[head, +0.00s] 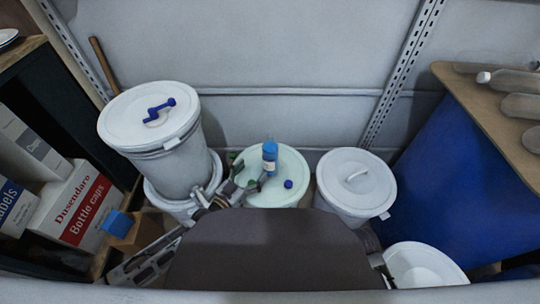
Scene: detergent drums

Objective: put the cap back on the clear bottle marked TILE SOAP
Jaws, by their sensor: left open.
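A small bottle (270,156) with blue on its upper part and a pale label stands upright on the pale green round lid (292,162) of the middle drum. Its label is too small to read. A small blue cap (288,184) lies on the same lid, to the right of and nearer than the bottle, apart from it. My left gripper (251,176) is open at the left part of this lid, just left of the bottle, with nothing seen between its fingers. My right gripper is not in view.
A tall white drum (176,160) with a blue tool on its lid stands left. A white lidded drum (353,185) stands right. Cartons (80,207) fill the left shelf. A blue bin (450,165) stands under a wooden top at right. A white basin (425,266) is lower right.

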